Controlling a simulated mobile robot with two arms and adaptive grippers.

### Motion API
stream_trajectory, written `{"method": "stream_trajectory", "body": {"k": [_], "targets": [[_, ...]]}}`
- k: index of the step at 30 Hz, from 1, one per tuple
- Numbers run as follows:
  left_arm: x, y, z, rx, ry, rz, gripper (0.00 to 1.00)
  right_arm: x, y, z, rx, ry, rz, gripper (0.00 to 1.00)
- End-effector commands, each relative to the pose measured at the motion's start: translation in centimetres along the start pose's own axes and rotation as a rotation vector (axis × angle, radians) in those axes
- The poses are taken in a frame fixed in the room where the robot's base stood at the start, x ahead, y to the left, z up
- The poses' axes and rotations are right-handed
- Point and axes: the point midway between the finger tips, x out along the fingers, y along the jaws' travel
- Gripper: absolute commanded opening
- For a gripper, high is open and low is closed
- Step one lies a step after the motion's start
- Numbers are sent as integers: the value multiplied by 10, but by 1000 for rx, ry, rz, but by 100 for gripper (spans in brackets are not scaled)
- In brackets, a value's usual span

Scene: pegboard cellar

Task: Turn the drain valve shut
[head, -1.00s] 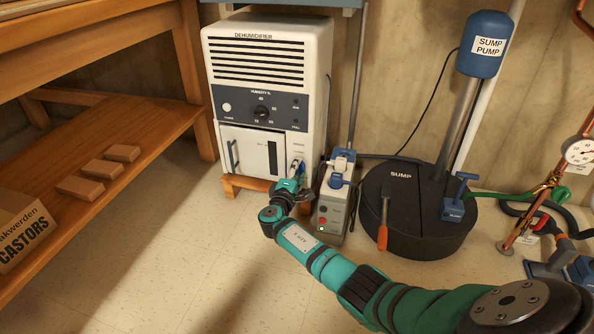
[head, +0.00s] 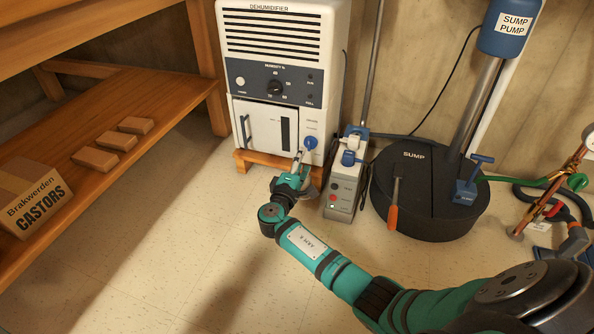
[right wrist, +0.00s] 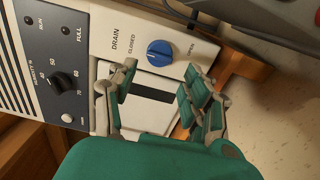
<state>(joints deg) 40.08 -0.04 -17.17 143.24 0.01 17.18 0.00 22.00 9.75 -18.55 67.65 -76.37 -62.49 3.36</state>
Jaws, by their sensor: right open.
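The drain valve is a blue round knob (head: 310,143) low on the right of the white dehumidifier's front (head: 232,60). In the right wrist view the knob (right wrist: 160,53) sits between the printed words CLOSED and OPEN; a pale mark shows on it, but I cannot tell its exact setting. My right gripper (head: 299,165) is just below and in front of the knob in the head view. In the right wrist view its fingers (right wrist: 160,87) are spread apart, with nothing between them, and the knob lies beyond the tips, apart from them. My left gripper is not in view.
A grey box with blue fittings (head: 345,188) stands close right of my gripper. Beyond it are the black sump lid (head: 420,222) and an orange-handled screwdriver (head: 394,212). A wooden shelf (head: 60,190) is on the left. The floor (head: 190,230) in front is clear.

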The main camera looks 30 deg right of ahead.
Motion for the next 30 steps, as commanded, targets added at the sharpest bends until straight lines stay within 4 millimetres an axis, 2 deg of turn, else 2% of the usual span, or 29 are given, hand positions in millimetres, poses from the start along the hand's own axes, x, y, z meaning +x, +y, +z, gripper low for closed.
{"method": "stream_trajectory", "body": {"k": [3, 9, 26, 30], "targets": [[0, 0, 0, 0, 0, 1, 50, -22, 0, 0, 1, 2, -1, 50], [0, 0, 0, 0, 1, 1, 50, -41, 0, 0, 0, 1, 0, 50], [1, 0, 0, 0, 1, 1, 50, -43, 1, 0, 0, 0, 1, 50], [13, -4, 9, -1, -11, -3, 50, -42, 20, 0, 0, 0, 1, 50]]}}
